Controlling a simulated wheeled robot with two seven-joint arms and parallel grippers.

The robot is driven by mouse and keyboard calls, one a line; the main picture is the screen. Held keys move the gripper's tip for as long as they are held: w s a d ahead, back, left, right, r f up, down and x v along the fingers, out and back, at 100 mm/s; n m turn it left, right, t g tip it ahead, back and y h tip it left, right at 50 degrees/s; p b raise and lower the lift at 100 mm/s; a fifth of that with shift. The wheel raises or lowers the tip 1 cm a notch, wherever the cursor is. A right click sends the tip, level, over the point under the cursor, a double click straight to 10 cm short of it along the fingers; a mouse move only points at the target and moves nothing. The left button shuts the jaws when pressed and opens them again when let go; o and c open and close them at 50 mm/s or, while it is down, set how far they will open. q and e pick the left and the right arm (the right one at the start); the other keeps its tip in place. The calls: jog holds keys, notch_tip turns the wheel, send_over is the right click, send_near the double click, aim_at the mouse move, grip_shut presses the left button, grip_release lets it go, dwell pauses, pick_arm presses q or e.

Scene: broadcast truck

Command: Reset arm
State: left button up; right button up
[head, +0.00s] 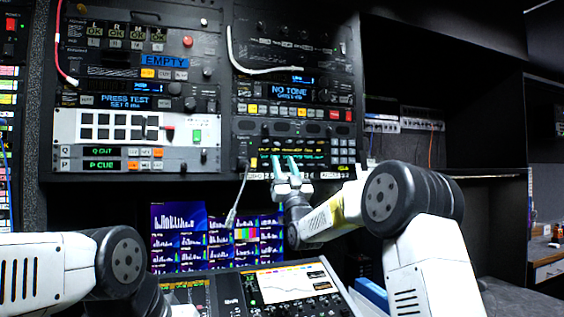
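My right gripper (286,168) is in front of the lower part of the right equipment rack, just below a unit with a lit green and yellow text display (300,152). Its two teal-tipped fingers point up and away, with a gap between them, and nothing shows in the gap. My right arm (400,215) comes in from the lower right. My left arm (60,268) shows at the lower left, bent at a dark joint; its gripper is out of view.
A rack (140,130) with many buttons stands at the left. A white cable (238,195) hangs left of my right gripper. Below are monitors (190,240) and a sloped console (290,283). A dark shelf recess (470,150) lies to the right.

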dwell(0.4)
jog(key=s+d+f+m+g+h, duration=0.1)
jog(key=s+d+f+g, duration=0.3)
jog(key=s+f, duration=0.6)
jog(key=s+d+f+m+g+h, duration=0.1)
jog(key=s+d+f+g+h, duration=0.2)
jog(key=s+f+g, duration=0.6)
jog(key=s+d+f+m+g+h, duration=0.1)
jog(key=s+d+f+g, duration=0.4)
jog(key=s+f, duration=0.7)
jog(key=s+g+h, duration=0.1)
jog(key=s, duration=1.1)
jog(key=shift+d+g, duration=0.35)
jog(key=shift+g, duration=0.05)
jog(key=shift+w, duration=0.1)
